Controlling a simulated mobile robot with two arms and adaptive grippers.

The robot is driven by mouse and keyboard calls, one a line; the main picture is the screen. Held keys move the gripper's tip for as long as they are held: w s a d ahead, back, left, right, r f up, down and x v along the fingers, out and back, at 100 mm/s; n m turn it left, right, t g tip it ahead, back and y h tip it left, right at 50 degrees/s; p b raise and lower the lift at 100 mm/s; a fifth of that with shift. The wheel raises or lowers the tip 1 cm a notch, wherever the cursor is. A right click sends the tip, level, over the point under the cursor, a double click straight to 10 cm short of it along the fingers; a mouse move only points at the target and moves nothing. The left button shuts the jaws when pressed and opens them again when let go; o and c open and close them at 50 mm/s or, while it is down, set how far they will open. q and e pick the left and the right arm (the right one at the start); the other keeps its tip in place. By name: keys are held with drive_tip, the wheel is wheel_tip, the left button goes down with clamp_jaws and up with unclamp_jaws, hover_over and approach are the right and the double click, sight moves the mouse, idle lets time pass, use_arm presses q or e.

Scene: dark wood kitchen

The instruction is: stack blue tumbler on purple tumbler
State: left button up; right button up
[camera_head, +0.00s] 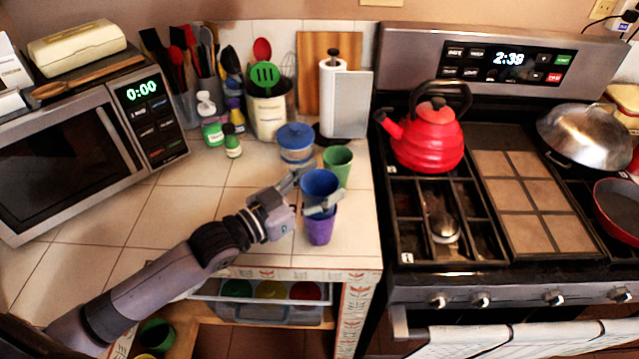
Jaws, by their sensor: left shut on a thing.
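The blue tumbler (318,183) is in my left gripper (308,192), whose fingers are shut around its upper part. The purple tumbler (320,230) stands upright on the tiled counter directly below the blue one. The blue tumbler's lower part overlaps the purple tumbler's rim in the head view. I cannot tell whether it sits inside the purple one or is still held slightly above it. My left arm reaches in from the lower left. My right gripper does not show.
A green tumbler (338,163) stands just behind the blue one, with a blue-lidded jar (296,142) to its left. A paper towel holder (343,98) stands behind. The stove (500,280) with a red kettle (427,135) is on the right. Counter tiles (190,190) at left are clear.

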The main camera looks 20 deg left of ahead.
use_arm(q)
drive_tip(key=shift+f, duration=0.2)
drive_tip(key=shift+f+b, duration=0.3)
drive_tip(key=shift+f, duration=0.2)
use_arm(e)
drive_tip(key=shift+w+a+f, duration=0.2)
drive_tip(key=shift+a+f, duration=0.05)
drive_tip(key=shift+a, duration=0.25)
use_arm(q)
drive_tip(key=o, duration=1.3)
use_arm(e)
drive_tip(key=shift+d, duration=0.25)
use_arm(q)
drive_tip(key=shift+s+a+r+p, duration=0.1)
drive_tip(key=shift+r+p, duration=0.25)
drive_tip(key=shift+r, duration=0.3)
drive_tip(key=shift+b+v, duration=1.1)
drive_tip(key=shift+v, duration=4.8)
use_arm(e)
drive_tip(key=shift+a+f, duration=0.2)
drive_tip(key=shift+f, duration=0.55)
